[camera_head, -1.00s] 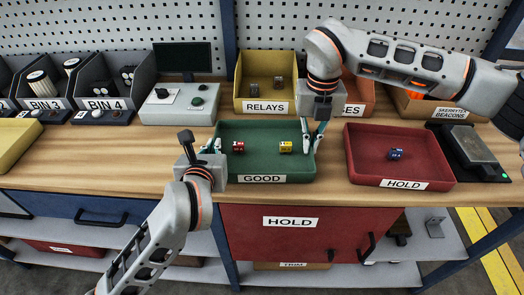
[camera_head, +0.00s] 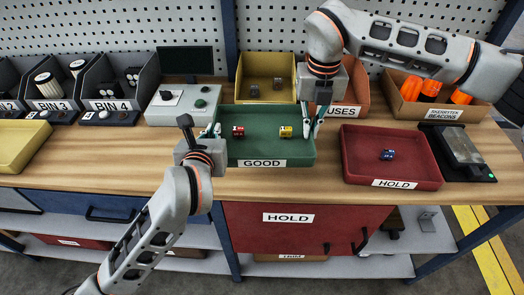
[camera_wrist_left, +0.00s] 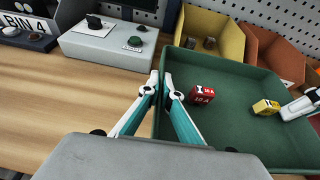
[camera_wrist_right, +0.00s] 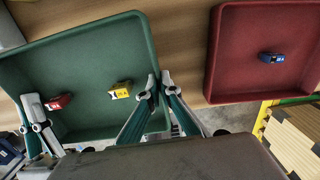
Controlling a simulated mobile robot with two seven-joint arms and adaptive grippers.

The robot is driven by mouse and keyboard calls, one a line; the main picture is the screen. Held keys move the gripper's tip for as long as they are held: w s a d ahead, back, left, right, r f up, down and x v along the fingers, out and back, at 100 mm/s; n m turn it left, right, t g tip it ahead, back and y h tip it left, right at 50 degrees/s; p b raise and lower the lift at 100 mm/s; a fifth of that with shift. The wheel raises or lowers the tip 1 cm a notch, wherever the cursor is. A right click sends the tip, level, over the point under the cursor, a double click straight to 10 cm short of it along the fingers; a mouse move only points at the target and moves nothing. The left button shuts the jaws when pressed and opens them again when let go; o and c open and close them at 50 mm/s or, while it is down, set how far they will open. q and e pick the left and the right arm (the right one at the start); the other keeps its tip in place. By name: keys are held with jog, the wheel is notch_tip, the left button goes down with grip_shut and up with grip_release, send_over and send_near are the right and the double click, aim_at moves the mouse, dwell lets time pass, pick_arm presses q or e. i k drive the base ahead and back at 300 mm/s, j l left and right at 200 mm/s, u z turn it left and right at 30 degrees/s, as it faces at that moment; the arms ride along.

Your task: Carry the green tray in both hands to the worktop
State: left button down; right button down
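The green tray (camera_head: 264,151), labelled GOOD, appears raised a little above the worktop (camera_head: 110,160), roughly level. It holds a red block (camera_head: 238,131) and a yellow block (camera_head: 286,132). My left gripper (camera_head: 212,134) is shut on the tray's left wall; the left wrist view shows its fingertips (camera_wrist_left: 161,82) either side of the rim. My right gripper (camera_head: 313,122) is shut on the right wall, its fingertips also showing in the right wrist view (camera_wrist_right: 158,85). The tray hides the front of the yellow RELAYS bin (camera_head: 265,68).
A red HOLD tray (camera_head: 394,172) with a blue block (camera_head: 388,154) stands to the right, a grey control box (camera_head: 183,103) to the left. An orange bin (camera_head: 351,93) stands behind. Bare worktop lies left of the tray and along the front edge.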

aim_at(129, 155)
jog(key=j+z, duration=0.1)
jog(key=j, duration=1.95)
jog(key=k, duration=0.05)
